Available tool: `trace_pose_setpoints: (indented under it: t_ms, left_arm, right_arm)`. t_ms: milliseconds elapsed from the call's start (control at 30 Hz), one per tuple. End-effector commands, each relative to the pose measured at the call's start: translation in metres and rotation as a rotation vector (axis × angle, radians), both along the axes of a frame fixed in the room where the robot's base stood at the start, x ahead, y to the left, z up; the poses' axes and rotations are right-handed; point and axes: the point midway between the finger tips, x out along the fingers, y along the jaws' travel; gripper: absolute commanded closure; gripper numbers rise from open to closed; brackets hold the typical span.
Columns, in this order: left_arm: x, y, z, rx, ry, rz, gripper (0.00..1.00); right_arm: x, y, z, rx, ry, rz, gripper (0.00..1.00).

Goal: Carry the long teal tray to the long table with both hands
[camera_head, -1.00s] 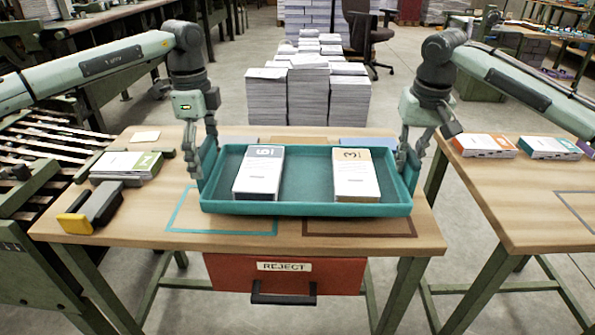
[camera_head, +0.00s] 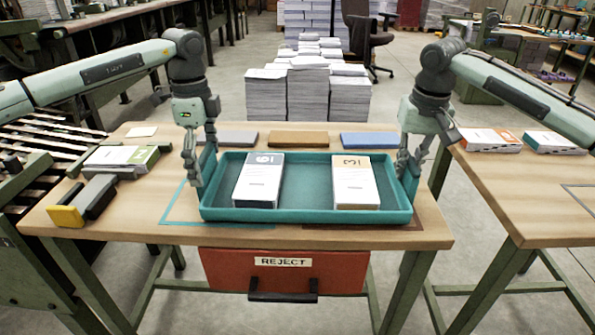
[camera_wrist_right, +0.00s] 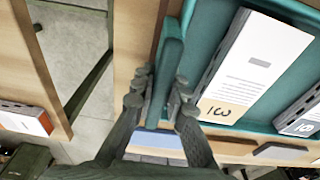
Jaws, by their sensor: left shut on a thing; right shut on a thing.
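The long teal tray (camera_head: 305,215) is in front of me over the wooden bench, level, with two booklet stacks inside: one marked 6 (camera_head: 259,182) and one marked 3 (camera_head: 355,184). My left gripper (camera_head: 198,178) is shut on the tray's left end. My right gripper (camera_head: 408,174) is shut on its right end; the right wrist view shows its fingers (camera_wrist_right: 160,98) around the tray's end wall (camera_wrist_right: 172,65). I cannot tell how much gap lies under the tray. I cannot tell for sure which table is the long one.
The bench (camera_head: 130,225) has a red REJECT drawer (camera_head: 284,275) in front. A stapler-like tool (camera_head: 85,203) and a booklet stack (camera_head: 121,158) lie left. Grey, brown and blue blocks (camera_head: 368,140) line the back. Another wooden table (camera_head: 520,190) with packs stands right, across a gap.

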Motion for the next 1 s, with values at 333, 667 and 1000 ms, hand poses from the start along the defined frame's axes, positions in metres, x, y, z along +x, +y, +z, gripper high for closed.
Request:
trace_pose_setpoints:
  t_ms: [333, 667, 1000]
  left_arm:
    - [0.0, 0.001, -0.007, 0.001, 0.0, 0.001, 0.0]
    - [0.001, 0.0, 0.001, 0.0, -0.001, 0.0, 0.0]
    - [0.001, 0.0, 0.067, -0.001, -0.004, 0.001, 0.0]
  right_arm:
    - [0.0, -0.001, -0.007, -0.001, 0.0, -0.001, 0.66]
    - [0.0, 0.0, -0.007, 0.0, 0.0, 0.0, 0.66]
    - [0.0, 0.0, -0.007, 0.0, 0.0, 0.0, 0.66]
